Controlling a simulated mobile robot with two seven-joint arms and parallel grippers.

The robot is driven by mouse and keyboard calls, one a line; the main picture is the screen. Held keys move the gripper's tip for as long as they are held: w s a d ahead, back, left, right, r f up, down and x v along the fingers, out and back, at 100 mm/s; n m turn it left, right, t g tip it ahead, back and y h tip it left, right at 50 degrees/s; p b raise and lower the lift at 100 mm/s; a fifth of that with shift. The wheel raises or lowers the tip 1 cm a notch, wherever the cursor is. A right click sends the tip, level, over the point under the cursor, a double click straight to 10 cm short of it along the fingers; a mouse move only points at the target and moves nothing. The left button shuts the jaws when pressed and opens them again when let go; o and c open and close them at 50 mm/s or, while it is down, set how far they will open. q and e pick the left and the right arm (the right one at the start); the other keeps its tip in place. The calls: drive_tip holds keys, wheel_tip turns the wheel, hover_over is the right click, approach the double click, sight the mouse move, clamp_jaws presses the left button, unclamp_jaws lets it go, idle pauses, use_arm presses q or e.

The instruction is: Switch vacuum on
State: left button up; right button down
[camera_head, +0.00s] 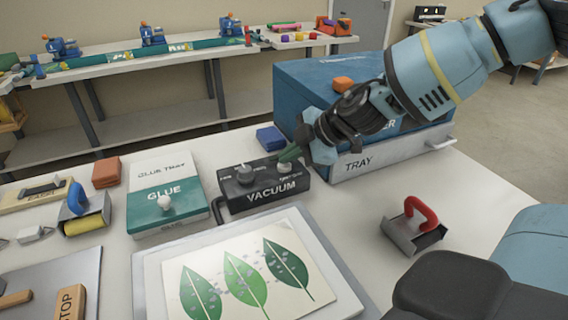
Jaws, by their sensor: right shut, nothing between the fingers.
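The vacuum (268,194) is a low black box with a white "VACUUM" label on its front, standing on the white table. On its top are a dark knob (244,174) at the left and a small light-coloured part (284,166) at the right. My right gripper (290,154) reaches in from the upper right. My left gripper is not in view.
A blue laminator box (300,90) with a tray (390,157) stands behind the vacuum. A glue box (167,212) is left of it. A sheet with leaves (215,268) lies in front. A red-handled tool (416,226) is at the right, with bare table around it.

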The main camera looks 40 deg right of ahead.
sight(290, 165)
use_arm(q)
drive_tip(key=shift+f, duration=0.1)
use_arm(e)
drive_tip(key=shift+f, duration=0.15)
drive_tip(key=shift+r+p, duration=0.4)
drive_tip(key=shift+r, duration=0.45)
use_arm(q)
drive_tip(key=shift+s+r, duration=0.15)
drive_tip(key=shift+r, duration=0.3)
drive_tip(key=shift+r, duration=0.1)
use_arm(e)
drive_tip(key=shift+r+p, duration=0.4)
drive_tip(key=shift+r, duration=0.25)
wheel_tip(290, 165, up, 2)
drive_tip(key=shift+r+p, duration=0.1)
drive_tip(key=shift+p, duration=0.55)
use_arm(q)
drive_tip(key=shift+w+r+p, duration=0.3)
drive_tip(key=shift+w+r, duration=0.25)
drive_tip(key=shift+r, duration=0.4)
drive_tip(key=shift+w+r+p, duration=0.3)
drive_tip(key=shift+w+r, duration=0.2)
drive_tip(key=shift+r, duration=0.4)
use_arm(e)
drive_tip(key=shift+r, duration=1.15)
